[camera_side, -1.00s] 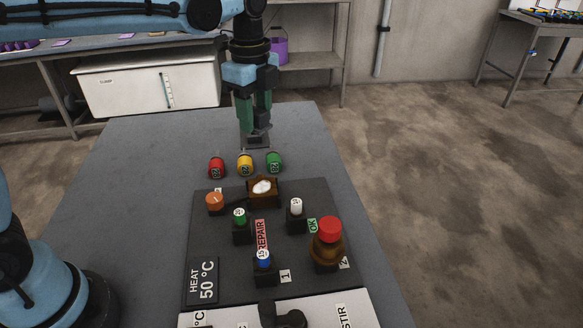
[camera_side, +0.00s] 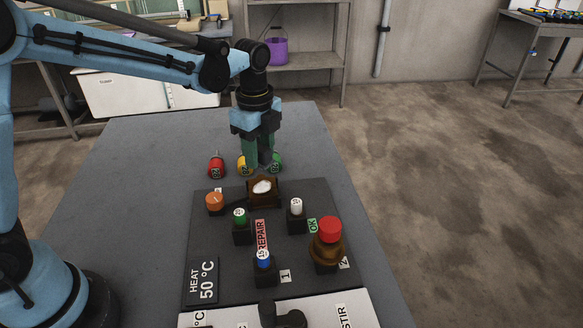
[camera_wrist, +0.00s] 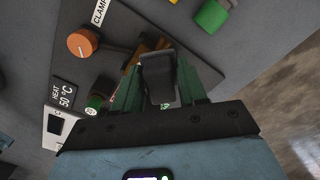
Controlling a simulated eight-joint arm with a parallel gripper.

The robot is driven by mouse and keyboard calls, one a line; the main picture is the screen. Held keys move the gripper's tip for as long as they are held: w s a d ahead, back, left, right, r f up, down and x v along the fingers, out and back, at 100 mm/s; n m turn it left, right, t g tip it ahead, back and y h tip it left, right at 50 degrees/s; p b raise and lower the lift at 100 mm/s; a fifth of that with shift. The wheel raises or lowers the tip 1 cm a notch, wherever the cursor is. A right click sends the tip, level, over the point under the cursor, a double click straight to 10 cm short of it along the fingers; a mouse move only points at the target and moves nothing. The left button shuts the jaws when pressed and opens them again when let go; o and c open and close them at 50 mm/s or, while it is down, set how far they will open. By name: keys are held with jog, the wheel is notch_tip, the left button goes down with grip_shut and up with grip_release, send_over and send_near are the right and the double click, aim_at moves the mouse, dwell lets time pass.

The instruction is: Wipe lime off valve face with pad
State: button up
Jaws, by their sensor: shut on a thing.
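The valve block (camera_side: 263,199) is brown and stands at the far edge of the dark panel. Its face bears a white lime patch (camera_side: 262,186). My gripper (camera_side: 262,160) is just behind and above the block, pointing down. In the wrist view its green fingers are shut on a dark grey pad (camera_wrist: 158,68). Part of the brown block shows behind the pad in that view (camera_wrist: 142,49), and the lime is hidden there. In the side view the pad is hard to make out between the fingers. I cannot tell whether it touches the block.
Red (camera_side: 216,167), yellow (camera_side: 244,165) and green (camera_side: 276,162) cylinders lie behind the panel, close around my gripper. An orange knob (camera_side: 214,202) is left of the block. A white-capped post (camera_side: 296,209) and a red-topped button (camera_side: 329,230) stand nearer. The grey table is bare at right.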

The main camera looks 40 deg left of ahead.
aim_at(260, 165)
notch_tip(260, 165, down, 4)
jog(key=shift+r, duration=0.25)
jog(key=shift+s+d+f, duration=0.2)
jog(key=shift+d, duration=0.05)
jog(key=shift+c, duration=0.4)
jog(key=shift+s+d, duration=1.9)
jog(key=shift+w+a, duration=2.05)
jog(key=shift+a, duration=0.05)
jog(key=shift+r, duration=4.05)
jog(key=shift+s+a+f, duration=0.1)
jog(key=shift+f, duration=0.15)
